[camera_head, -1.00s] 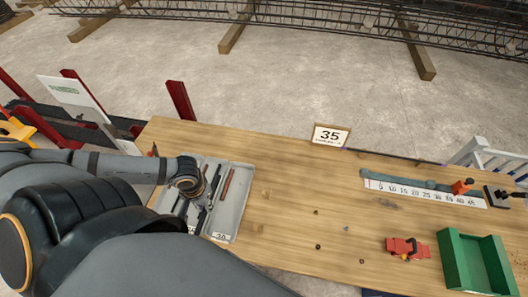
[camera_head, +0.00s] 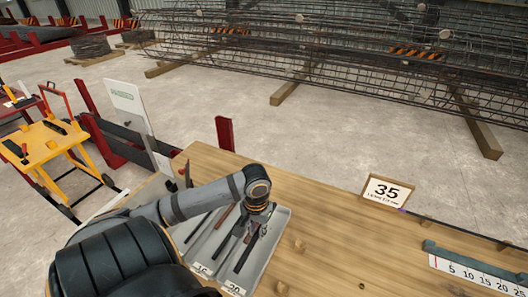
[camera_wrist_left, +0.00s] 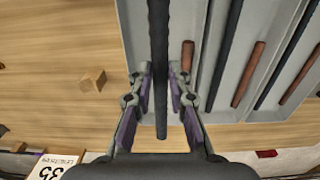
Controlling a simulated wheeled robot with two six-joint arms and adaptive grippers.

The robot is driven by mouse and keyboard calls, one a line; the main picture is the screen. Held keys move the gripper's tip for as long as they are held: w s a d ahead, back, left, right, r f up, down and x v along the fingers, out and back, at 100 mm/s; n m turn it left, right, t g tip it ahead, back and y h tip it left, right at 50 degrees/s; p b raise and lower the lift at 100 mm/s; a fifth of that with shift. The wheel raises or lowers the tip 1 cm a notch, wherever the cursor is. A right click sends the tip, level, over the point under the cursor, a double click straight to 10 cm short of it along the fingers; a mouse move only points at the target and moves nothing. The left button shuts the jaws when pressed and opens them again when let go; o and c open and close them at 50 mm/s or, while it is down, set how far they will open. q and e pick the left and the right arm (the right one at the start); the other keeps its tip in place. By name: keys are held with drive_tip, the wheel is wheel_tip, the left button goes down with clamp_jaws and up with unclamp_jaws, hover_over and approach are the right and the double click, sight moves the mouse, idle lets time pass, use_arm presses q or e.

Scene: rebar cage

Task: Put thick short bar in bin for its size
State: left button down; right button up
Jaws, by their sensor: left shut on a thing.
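My left gripper (camera_head: 246,236) is over the grey divided tray (camera_head: 284,222) in the head view. In the left wrist view the same gripper (camera_wrist_left: 161,92) is shut on a dark bar (camera_wrist_left: 159,50), which runs lengthwise between its fingers. There the bar passes along the tray's left side, seemingly above it; I cannot tell its height. Other dark bars (camera_wrist_left: 228,50) and brown bars (camera_wrist_left: 249,74) lie in the tray's compartments. Two compartment labels, seemingly 16 and 20 (camera_head: 233,288), show at the tray's near end. My right gripper is out of view.
A sign reading 35 (camera_head: 387,191) stands at the wooden table's far edge. A numbered scale (camera_head: 480,276) lies at the right. A small wooden block (camera_wrist_left: 93,79) is beside the tray. Bare tabletop (camera_head: 335,240) lies right of the tray. A yellow cart (camera_head: 55,145) stands on the floor.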

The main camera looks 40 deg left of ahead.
sight(264, 243)
use_arm(q)
drive_tip(key=w+f, duration=0.2)
drive_tip(key=shift+w+d+f+b, duration=0.15)
drive_tip(key=shift+w+f+b, duration=0.2)
drive_tip(key=shift+f+b, duration=0.05)
drive_tip(key=shift+w+f, duration=0.1)
drive_tip(key=shift+f, duration=1.7)
drive_tip(key=shift+f, duration=0.25)
drive_tip(key=shift+f, duration=0.3)
drive_tip(key=c, duration=1.3)
unclamp_jaws()
drive_tip(key=shift+o, duration=0.2)
wheel_tip(264, 243, up, 13)
drive_tip(key=p, duration=0.1)
